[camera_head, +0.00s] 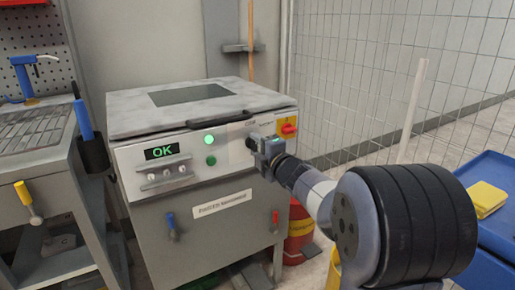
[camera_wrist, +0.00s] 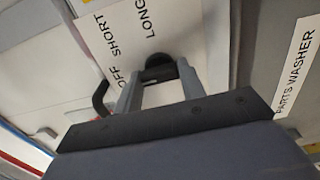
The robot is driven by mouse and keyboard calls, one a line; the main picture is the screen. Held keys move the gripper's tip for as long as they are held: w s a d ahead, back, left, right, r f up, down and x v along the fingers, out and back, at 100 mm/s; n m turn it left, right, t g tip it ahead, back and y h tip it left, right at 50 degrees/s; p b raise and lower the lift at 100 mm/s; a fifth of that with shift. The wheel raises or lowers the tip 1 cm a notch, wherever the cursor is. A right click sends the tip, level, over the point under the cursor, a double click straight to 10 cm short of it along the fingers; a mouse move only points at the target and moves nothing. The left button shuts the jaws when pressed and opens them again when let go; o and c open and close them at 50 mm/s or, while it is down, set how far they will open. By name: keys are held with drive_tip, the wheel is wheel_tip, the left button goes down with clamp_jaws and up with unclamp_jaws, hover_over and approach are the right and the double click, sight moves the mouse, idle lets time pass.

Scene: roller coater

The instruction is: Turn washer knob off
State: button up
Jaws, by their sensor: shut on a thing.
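The parts washer (camera_head: 190,225) is a grey cabinet with a pale lid and a white front panel. Its black knob (camera_wrist: 158,63) sits between my fingertips in the wrist view, partly covered by them. A label with OFF, SHORT and LONG (camera_wrist: 120,48) is beside the knob; the knob's exact setting is hard to tell. My gripper (camera_head: 255,143) is at the right part of the panel in the head view, largely hiding the knob. In the wrist view my gripper (camera_wrist: 159,82) is shut on the knob, one finger on each side.
The panel has a green OK display (camera_head: 162,152), green lights (camera_head: 210,139) and a red-and-yellow switch (camera_head: 289,128). A black lid handle (camera_head: 222,121) runs above the panel.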

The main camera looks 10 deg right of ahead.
drive_tip(key=o, duration=1)
drive_tip(key=p+v, duration=0.2)
drive_tip(key=v, duration=0.8)
drive_tip(key=shift+s, duration=0.4)
drive_tip(key=shift+d, duration=0.1)
drive_tip(key=b+x, duration=0.2)
drive_tip(key=x, duration=0.8)
drive_tip(key=shift+w, duration=0.35)
